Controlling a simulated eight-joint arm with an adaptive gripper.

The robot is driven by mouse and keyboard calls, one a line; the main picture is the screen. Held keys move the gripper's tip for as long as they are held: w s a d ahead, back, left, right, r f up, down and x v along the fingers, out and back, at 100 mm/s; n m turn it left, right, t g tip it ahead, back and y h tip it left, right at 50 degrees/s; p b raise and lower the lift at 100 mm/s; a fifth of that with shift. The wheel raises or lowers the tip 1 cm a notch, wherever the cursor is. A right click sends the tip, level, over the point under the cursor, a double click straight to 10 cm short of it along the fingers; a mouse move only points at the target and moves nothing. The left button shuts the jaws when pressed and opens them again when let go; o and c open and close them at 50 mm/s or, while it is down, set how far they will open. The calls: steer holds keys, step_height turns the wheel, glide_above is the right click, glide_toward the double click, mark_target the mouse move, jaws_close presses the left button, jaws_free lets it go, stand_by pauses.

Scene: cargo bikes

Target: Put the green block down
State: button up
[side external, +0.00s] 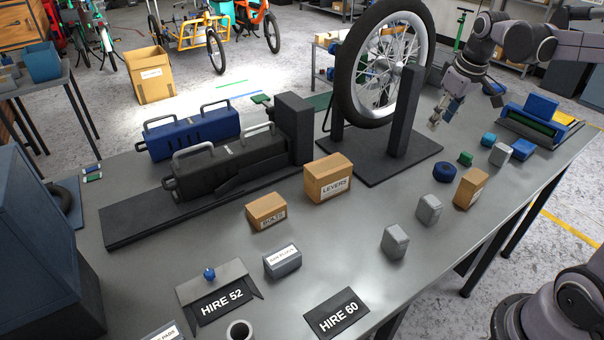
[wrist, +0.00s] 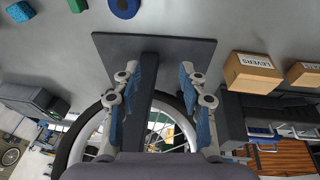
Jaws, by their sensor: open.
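The small green block (side external: 465,158) rests on the grey table at the right, behind and to the right of a blue ring-shaped piece (side external: 444,172). My gripper (side external: 443,112) is above the table to the right of the wheel stand, away from the green block. In the wrist view my gripper (wrist: 158,72) has its blue-padded fingers wide apart. Nothing is held between them; the dark stand post shows in the gap.
A bicycle wheel (side external: 347,75) stands upright on a black stand (side external: 372,166), close to my gripper. Blue blocks (side external: 522,149) and grey blocks (side external: 395,241) are nearby. Cardboard boxes (side external: 328,178) stand left of them.

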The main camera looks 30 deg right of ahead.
steer(key=s+a+f+t, duration=0.2)
steer(key=s+a, duration=0.3)
steer(key=a, duration=0.4)
steer(key=s+a+f+t+y, duration=0.1)
steer(key=s+a+f+t, duration=0.1)
steer(key=s+a, duration=0.3)
steer(key=a+f, duration=0.1)
steer(key=a, duration=0.3)
steer(key=shift+s, duration=0.2)
